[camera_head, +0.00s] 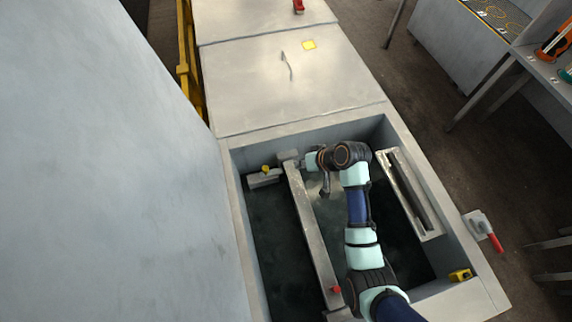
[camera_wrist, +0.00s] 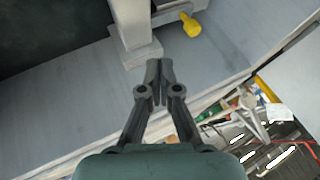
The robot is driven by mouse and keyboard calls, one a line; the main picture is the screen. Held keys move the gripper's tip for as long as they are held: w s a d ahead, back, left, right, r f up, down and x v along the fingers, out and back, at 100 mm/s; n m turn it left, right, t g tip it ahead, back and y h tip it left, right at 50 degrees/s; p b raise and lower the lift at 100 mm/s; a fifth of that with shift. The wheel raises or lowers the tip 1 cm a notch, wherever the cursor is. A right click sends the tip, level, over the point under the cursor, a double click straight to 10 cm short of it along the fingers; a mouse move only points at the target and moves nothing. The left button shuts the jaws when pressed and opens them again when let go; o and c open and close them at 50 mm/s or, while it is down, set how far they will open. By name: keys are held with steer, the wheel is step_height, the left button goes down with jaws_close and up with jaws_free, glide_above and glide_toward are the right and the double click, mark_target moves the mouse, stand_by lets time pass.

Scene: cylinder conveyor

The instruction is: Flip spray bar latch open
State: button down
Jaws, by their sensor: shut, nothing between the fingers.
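The spray bar (camera_head: 312,225) is a long grey beam lying lengthwise inside the open sunken tank. A grey end block (camera_head: 288,156) sits at its far end, and a small red piece (camera_head: 336,289) is near its near end. My gripper (camera_head: 302,162) is at the far end beside the end block. In the wrist view my gripper (camera_wrist: 158,64) is shut and empty, its tips just below the bracket foot (camera_wrist: 142,54); contact cannot be told. A yellow knob (camera_wrist: 190,25) on a grey fitting is up and right of the tips. I cannot tell which part is the latch.
The tank rim (camera_head: 405,128) surrounds my arm closely. A grey slotted channel (camera_head: 408,195) lies along the right side. A flat metal cover (camera_head: 290,85) lies beyond the tank. A tall grey wall stands left. A red-handled tool (camera_head: 485,232) is outside the right rim.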

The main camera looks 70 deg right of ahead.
mark_target(286, 171)
steer(key=b+x, duration=0.3)
steer(key=x, duration=0.6)
steer(key=shift+w+f, duration=0.1)
steer(key=w, duration=0.1)
steer(key=w+a, duration=0.1)
steer(key=w, duration=0.1)
steer(key=shift+w+a, duration=0.25)
steer(key=shift+w, duration=0.1)
